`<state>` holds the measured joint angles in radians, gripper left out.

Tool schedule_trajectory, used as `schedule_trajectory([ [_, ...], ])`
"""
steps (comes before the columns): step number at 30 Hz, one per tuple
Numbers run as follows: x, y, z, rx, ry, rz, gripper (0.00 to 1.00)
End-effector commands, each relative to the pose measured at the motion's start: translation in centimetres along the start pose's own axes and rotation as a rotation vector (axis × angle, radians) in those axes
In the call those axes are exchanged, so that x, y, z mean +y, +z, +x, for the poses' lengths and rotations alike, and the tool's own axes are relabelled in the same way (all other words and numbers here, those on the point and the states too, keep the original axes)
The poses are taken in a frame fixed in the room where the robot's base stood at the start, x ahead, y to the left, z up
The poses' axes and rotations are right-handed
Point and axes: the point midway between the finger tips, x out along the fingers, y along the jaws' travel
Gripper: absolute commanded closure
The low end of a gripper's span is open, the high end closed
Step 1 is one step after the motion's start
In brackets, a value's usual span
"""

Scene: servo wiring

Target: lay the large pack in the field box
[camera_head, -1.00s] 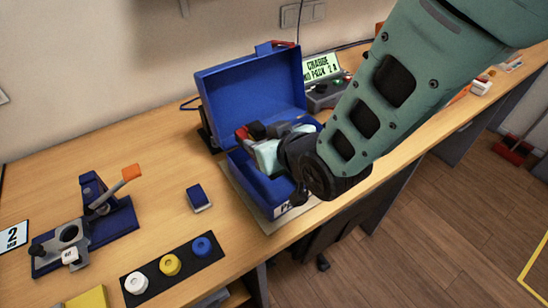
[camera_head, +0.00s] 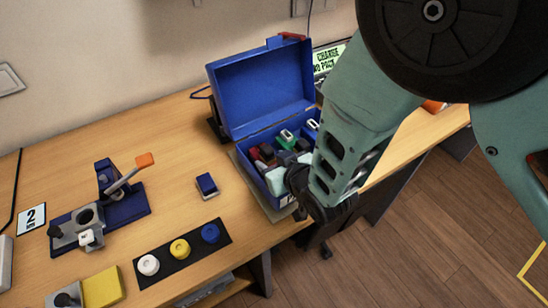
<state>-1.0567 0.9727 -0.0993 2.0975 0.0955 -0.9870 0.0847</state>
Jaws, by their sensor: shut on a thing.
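The field box (camera_head: 262,95) is blue, with its lid raised, and stands near the table's front edge. My gripper (camera_head: 276,161) is at the left part of the box opening, pointing away from the front edge. It is shut on a dark block with a red part (camera_head: 266,152), which looks like the large pack. The block is at or just inside the box mouth. My gripper and forearm hide much of it and the box's front right, so I cannot tell if it touches the bottom.
Inside the box are a green-and-white item (camera_head: 287,138) and other small things. A small blue block (camera_head: 206,184) lies on the table to the left. A dark strip with white, yellow and blue rings (camera_head: 180,250) and a blue lever fixture (camera_head: 124,198) stand farther left.

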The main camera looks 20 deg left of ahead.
Motion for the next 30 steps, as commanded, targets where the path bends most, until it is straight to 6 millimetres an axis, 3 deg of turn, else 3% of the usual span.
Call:
schedule_trajectory([
  [12, -0.01, 0.25, 0.29, 0.006, 0.0, 0.001, 0.98],
  [13, -0.01, 0.3, 0.2, 0.001, 0.0, 0.0, 0.45],
  [15, -0.03, 0.28, 0.19, 0.001, 0.0, 0.0, 0.31],
  [30, -0.32, 0.18, 0.12, 0.001, -0.006, -0.001, 0.31],
])
